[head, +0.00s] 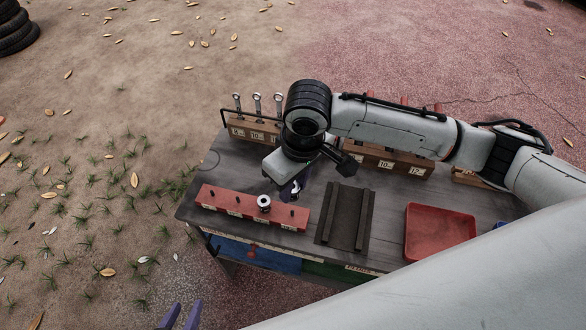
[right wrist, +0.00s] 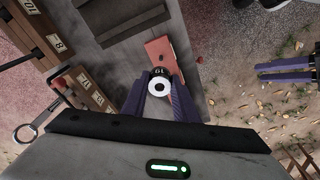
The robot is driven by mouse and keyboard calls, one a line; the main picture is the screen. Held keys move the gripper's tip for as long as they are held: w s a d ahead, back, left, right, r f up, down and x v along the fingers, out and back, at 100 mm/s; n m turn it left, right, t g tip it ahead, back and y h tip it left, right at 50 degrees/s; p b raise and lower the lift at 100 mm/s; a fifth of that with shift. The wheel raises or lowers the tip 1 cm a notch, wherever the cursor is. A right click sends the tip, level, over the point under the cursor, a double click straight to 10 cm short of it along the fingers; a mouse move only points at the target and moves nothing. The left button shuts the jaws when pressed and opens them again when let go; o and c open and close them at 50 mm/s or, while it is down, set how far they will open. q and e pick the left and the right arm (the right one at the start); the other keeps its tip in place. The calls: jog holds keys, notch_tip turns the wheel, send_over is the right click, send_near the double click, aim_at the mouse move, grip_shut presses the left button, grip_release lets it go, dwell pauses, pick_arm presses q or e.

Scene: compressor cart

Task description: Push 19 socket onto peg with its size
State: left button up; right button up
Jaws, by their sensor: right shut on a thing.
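A pale ring-topped socket (right wrist: 159,86) shows between the fingers of my right gripper (right wrist: 158,98) in the right wrist view, with a dark patch reading 19 beside it. In the head view the socket (head: 264,203) is at the red peg rail (head: 222,198), over the place of one peg. I cannot tell whether it is seated or just above. Bare dark pegs stand on either side. My left gripper (head: 181,315) is at the bottom edge, away from the cart, fingers apart and empty.
A dark grooved block (head: 345,218) and a red tray (head: 440,228) lie right of the rail. Wooden racks (head: 390,163) with numbered labels and upright wrenches (head: 257,104) line the back. The cart top (head: 215,165) is clear left of my right arm.

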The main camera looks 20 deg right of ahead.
aim_at(293, 211)
jog(key=shift+f, duration=0.1)
dwell(0.4)
jog(key=shift+f+b, duration=0.4)
jog(key=shift+f, duration=0.4)
jog(key=shift+f+b, duration=0.6)
jog(key=shift+f, duration=1.4)
jog(key=shift+p, duration=0.7)
jog(key=shift+f, duration=1.7)
